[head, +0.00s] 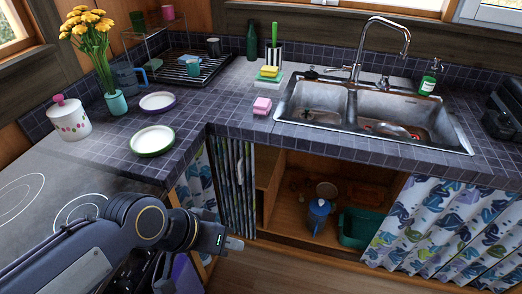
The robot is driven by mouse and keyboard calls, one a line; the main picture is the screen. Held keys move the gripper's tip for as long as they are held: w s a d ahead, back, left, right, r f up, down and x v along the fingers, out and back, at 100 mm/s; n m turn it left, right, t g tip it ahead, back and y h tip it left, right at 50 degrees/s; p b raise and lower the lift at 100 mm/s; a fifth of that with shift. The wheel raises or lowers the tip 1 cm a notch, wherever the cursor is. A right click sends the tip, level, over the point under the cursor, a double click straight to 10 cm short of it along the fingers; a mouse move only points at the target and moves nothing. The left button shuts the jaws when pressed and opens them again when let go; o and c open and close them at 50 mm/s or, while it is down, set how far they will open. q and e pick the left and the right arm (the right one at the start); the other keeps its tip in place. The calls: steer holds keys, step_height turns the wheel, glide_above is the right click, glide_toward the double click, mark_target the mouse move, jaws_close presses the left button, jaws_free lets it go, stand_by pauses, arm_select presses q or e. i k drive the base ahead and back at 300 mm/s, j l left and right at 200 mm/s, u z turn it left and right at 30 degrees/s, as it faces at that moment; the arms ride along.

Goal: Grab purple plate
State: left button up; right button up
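A white plate with a purple rim (157,102) lies flat on the tiled counter, left of the corner. A similar white plate with a green rim (152,140) lies nearer to me on the same counter. My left gripper (234,243) is low in front of the counter, below and to the right of both plates and touching neither. Its fingers are seen from the side and look small, so I cannot tell whether they are open. My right gripper is out of view.
A flower vase (116,103), a blue pitcher (130,80) and a lidded jar (69,117) stand near the plates. A dish rack (185,68) is behind. The stovetop (60,190) is at left, the sink (375,110) at right. The counter's front edge lies between my gripper and the plates.

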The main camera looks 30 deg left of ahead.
mark_target(158, 102)
steer(key=u, duration=1.2)
